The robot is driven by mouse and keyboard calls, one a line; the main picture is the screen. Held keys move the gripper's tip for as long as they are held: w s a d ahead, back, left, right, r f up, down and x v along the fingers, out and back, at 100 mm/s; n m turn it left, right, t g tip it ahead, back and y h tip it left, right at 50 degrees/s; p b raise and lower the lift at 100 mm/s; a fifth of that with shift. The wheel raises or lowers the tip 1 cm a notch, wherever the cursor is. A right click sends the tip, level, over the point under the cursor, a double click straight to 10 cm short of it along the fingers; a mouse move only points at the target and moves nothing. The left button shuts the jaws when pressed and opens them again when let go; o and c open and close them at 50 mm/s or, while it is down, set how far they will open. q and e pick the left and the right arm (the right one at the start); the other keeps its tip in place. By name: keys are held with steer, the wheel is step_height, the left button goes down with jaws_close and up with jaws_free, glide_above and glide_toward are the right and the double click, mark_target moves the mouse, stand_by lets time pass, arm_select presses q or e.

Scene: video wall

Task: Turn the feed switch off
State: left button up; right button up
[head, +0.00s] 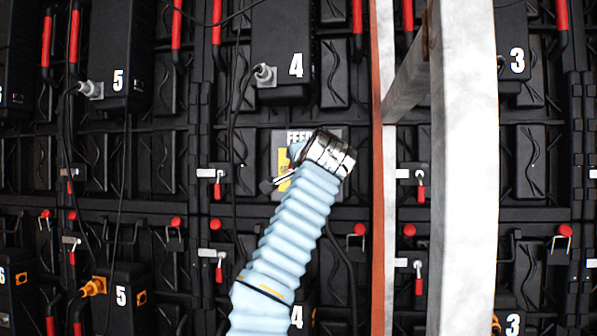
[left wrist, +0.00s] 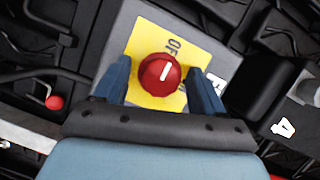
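The feed switch is a round red knob (left wrist: 160,75) with a white pointer line, on a yellow plate (left wrist: 142,42) fixed to a grey box (left wrist: 115,42). Part of the word OFF shows above and right of the knob; other lettering is partly hidden. The pointer line stands nearly upright in the left wrist view. My left gripper (left wrist: 158,80) is open, its two blue fingers either side of the knob with visible gaps. In the head view my left arm and gripper (head: 285,180) cover most of the panel marked FEED (head: 300,136). My right gripper is not in view.
Black wall modules with numbered boxes, such as box 4 (head: 283,45) and box 5 (head: 115,60), surround the switch. Cables, red handles and latches stick out. A pale upright post (head: 465,170) and an orange-brown strip (head: 377,200) stand right of the arm.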

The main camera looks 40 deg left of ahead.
arm_select(q)
steer(key=b+v, duration=0.3)
steer(key=v, duration=1.1)
steer(key=shift+b, duration=0.3)
steer(key=shift+a, duration=0.1)
